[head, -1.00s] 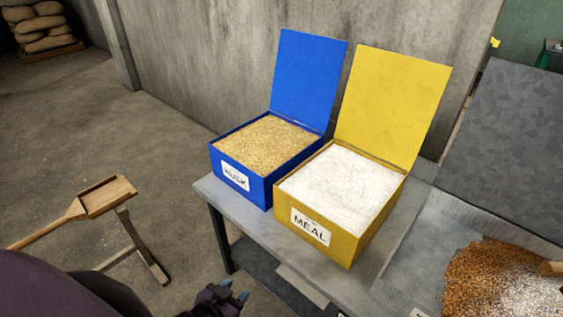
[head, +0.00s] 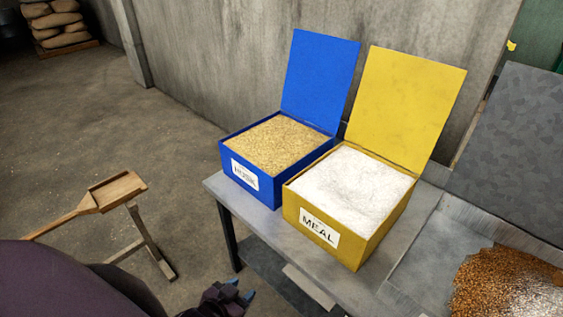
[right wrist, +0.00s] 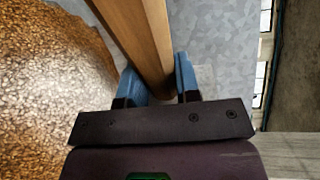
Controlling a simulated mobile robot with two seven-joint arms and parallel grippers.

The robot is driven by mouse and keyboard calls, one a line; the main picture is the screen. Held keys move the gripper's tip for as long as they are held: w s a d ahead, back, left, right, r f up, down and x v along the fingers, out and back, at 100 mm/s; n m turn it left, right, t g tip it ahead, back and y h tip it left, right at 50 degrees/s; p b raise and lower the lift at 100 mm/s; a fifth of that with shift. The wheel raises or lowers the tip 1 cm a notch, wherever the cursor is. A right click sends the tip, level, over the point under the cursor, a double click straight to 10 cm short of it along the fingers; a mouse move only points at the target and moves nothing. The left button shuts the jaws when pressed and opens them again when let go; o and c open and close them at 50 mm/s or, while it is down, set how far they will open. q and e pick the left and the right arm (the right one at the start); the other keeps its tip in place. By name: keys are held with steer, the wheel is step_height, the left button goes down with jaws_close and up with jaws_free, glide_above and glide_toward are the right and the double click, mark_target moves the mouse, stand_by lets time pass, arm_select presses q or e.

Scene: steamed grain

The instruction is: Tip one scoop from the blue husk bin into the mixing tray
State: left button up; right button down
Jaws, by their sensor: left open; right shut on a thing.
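The blue husk bin (head: 240,175) stands open on the table, its lid raised, filled with pale tan husk (head: 270,143). The mixing tray (head: 425,262) shows in part at the lower right of the head view, with a heap of brown and whitish grain (head: 510,285) in it. My left gripper (head: 241,290) is open and empty, low in front of the table. In the right wrist view my right gripper (right wrist: 162,88) is shut on a wooden handle (right wrist: 138,38). The far end of this handle is out of view. Brown grain (right wrist: 50,80) lies left of it.
The yellow meal bin (head: 352,240), open and full of white meal, stands right beside the blue bin. A wooden shovel (head: 112,190) lies on a stand at the left. Sacks (head: 55,25) are stacked at the back left. A wall stands behind the bins.

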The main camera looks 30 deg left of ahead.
steer(key=c, duration=1.4)
jaws_free()
jaws_close()
